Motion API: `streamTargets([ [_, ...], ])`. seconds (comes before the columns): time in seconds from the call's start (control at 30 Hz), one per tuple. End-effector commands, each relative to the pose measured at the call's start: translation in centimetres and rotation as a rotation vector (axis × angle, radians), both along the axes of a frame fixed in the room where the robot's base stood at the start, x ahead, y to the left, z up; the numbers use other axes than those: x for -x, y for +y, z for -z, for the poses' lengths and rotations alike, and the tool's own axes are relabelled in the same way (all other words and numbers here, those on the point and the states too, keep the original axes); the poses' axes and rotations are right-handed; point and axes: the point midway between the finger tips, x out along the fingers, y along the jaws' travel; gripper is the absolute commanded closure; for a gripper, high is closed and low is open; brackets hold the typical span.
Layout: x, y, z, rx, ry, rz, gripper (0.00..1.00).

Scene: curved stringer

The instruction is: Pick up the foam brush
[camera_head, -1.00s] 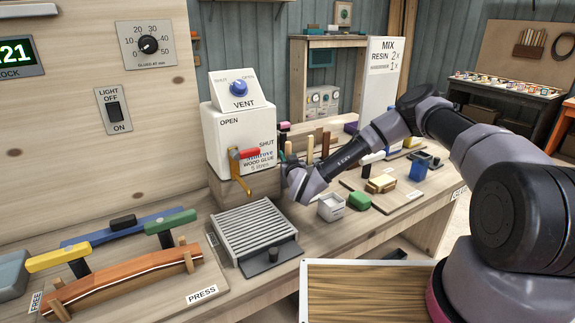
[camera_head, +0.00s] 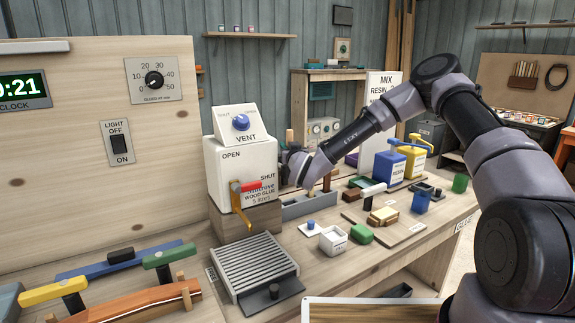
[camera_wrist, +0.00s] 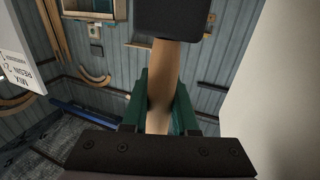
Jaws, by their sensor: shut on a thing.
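In the wrist view, my gripper (camera_wrist: 160,118) has its green fingers shut on the pale wooden handle of the foam brush (camera_wrist: 162,65). The brush's dark block-shaped head (camera_wrist: 172,20) shows at the top edge of that view. The brush's head cannot be made out there.
The white glue box (camera_head: 228,160) stands close on the left. A grey holder (camera_head: 310,206) with upright handles (camera_head: 327,182) is below my gripper.

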Motion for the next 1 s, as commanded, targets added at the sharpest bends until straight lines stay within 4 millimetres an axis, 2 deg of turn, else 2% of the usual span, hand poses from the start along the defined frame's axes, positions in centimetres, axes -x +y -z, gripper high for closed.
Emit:
streamTargets([
  [0.03, 0.0, 0.0, -1.5, 0.001, -0.007, -0.001, 1.00],
  [0.2, 0.0, 0.1, -4.8, 0.002, -0.006, -0.002, 1.00],
  [0.53, 0.1, 0.0, -10.0, 0.001, -0.004, 0.000, 1.00],
  [0.73, 0.1, 0.1, -11.6, 0.000, -0.001, -0.001, 1.00],
  [1.0, 0.0, 0.0, -12.0, -0.001, 0.000, -0.001, 1.00],
])
